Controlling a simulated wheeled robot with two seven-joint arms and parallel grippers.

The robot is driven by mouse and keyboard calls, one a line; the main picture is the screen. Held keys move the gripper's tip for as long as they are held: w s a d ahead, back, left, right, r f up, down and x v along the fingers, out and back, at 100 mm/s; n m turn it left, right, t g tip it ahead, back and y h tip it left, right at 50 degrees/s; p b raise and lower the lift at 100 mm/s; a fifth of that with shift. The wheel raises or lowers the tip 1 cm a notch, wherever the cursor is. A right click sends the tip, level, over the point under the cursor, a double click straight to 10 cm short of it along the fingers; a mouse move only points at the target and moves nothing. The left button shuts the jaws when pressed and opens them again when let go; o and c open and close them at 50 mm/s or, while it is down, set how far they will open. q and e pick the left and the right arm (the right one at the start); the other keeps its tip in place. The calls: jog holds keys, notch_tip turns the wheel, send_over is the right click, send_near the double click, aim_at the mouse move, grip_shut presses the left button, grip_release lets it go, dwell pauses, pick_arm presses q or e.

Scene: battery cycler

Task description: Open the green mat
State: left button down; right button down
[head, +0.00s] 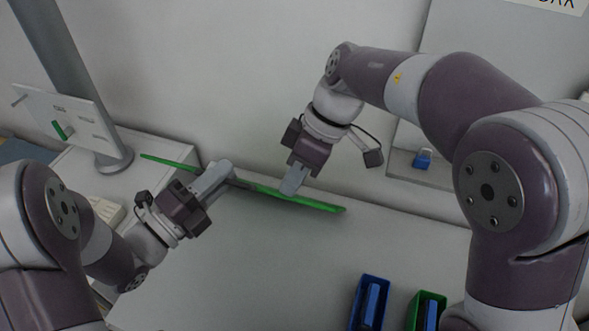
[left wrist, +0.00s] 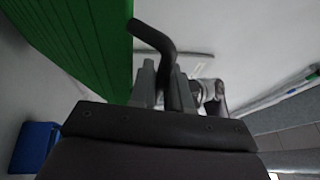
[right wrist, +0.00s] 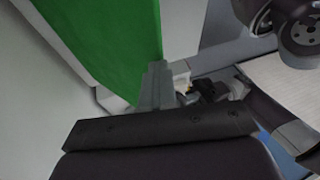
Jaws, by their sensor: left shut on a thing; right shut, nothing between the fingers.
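The green mat (head: 322,206) shows in the head view as a long, thin green strip along the back of the table, seen nearly edge-on. In the left wrist view its ridged green face (left wrist: 85,40) fills the upper left. My left gripper (head: 226,172) is shut on a dark bent handle (left wrist: 155,38) beside the mat's edge. My right gripper (head: 289,189) is shut and empty, close to the mat's right part. In the right wrist view its fingers (right wrist: 154,78) overlap the edge of the green face (right wrist: 110,35); I cannot tell if they touch.
A blue bin (head: 355,310) and a green bin (head: 413,315) stand at the table's front right. A small blue object (head: 422,160) sits on a ledge at right. A pole-mounted panel (head: 75,122) stands at left. The table's middle (head: 260,260) is clear.

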pick_arm(q)
jog(key=shift+w+d+r, duration=0.1)
jog(key=shift+w+r, duration=0.25)
jog(key=shift+r, duration=0.05)
pick_arm(e)
jog(key=shift+s+a+f+g, duration=0.15)
jog(key=shift+s+f+g, duration=0.25)
jog(key=shift+s+f, duration=0.15)
pick_arm(q)
jog(key=c, duration=1.4)
grip_release()
jog(key=shift+r, duration=0.1)
jog(key=shift+c, duration=0.2)
jog(key=shift+s, duration=0.1)
